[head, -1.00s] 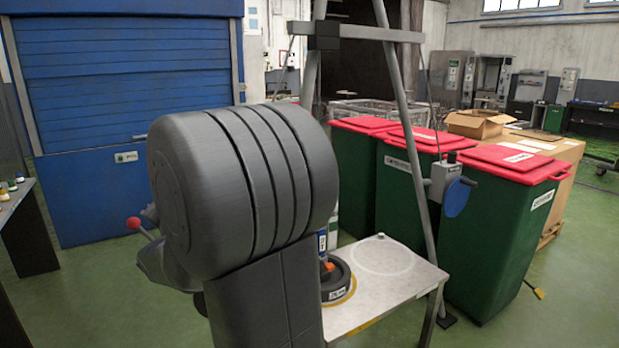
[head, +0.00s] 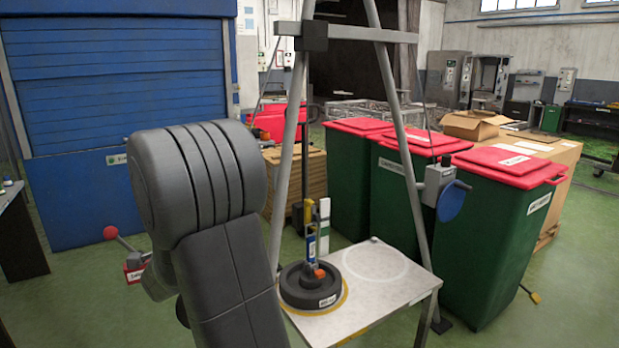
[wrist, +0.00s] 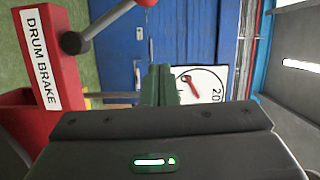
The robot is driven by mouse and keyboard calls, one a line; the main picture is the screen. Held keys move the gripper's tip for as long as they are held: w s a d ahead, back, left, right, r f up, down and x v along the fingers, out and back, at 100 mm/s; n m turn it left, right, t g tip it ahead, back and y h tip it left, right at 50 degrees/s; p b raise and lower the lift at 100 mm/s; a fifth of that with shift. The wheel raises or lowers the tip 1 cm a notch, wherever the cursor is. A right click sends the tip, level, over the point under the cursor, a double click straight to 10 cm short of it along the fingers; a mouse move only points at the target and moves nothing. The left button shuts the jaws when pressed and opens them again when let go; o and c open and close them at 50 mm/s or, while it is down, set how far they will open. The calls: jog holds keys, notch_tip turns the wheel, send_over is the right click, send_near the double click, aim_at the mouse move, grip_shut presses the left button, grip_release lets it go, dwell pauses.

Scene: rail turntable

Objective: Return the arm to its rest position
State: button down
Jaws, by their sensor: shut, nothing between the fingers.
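My arm's large dark grey joint and link stand left of centre in the head view and hide my gripper there. In the wrist view my gripper (wrist: 160,86) shows as two green fingers pressed together, with nothing between them. It points toward a blue surface and a white round dial (wrist: 200,84) with a red needle. A red box labelled DRUM BRAKE (wrist: 42,60) stands to the left of the fingers, apart from them. A red-knobbed lever (head: 110,232) also shows left of my arm in the head view.
A steel A-frame (head: 290,150) stands over a pale table (head: 395,290) bearing a dark round weight (head: 310,286) at right of my arm. Green bins with red lids (head: 490,230) stand farther right. A blue shutter (head: 125,75) is behind. Green floor is open at left.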

jog(key=w+d+f+m+t, duration=0.1)
jog(key=w+d+f+m, duration=0.1)
jog(key=d, duration=0.4)
jog(key=f+m, duration=0.1)
jog(key=m, duration=0.1)
jog(key=shift+d+f+m+y, duration=0.2)
jog(key=shift+f+m+y, duration=0.15)
jog(key=shift+m+y, duration=0.05)
jog(key=shift+r, duration=0.1)
